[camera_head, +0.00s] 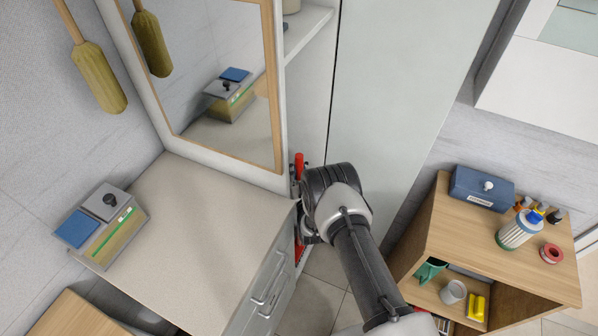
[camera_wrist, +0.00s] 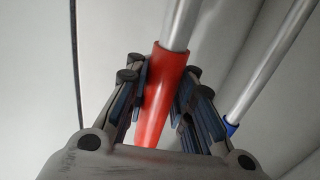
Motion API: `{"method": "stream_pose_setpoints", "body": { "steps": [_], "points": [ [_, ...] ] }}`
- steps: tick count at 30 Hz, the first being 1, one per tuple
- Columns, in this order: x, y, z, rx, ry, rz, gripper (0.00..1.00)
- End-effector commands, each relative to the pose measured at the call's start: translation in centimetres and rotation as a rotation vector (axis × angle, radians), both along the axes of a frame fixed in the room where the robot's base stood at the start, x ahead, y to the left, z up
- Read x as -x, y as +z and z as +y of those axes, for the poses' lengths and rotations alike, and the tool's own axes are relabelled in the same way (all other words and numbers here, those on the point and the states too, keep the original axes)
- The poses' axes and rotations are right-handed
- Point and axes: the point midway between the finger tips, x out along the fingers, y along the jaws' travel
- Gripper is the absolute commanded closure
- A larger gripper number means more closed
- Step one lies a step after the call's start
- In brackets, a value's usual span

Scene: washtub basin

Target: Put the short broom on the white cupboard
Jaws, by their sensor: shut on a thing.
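My gripper (camera_wrist: 162,78) is shut around the red sleeve of a grey metal handle, which I take to be the short broom (camera_wrist: 158,112); its head is out of the wrist view. In the head view a red part of it (camera_head: 299,164) shows above my wrist, close beside the cupboard's right side, and the arm hides most of the rest. The white cupboard (camera_head: 205,210) stands at left, with a pale flat top and drawer handles on its front.
A second grey pole with a blue collar (camera_wrist: 231,128) stands at right in the wrist view. A grey box with a blue lid (camera_head: 103,228) sits at the cupboard top's left end; a mirror (camera_head: 225,60) rises behind. A wooden shelf unit (camera_head: 460,232) with small items stands right.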

Motion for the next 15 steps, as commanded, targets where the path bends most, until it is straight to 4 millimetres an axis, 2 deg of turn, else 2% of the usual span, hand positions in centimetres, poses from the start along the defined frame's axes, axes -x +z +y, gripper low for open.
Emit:
{"method": "stream_pose_setpoints", "body": {
  "steps": [5,15],
  "points": [
    [-0.03,-1.09,-0.07,-0.001,0.0,-0.005,1.0],
    [-0.02,-1.11,-0.07,-0.002,0.0,-0.005,1.0]
  ]
}}
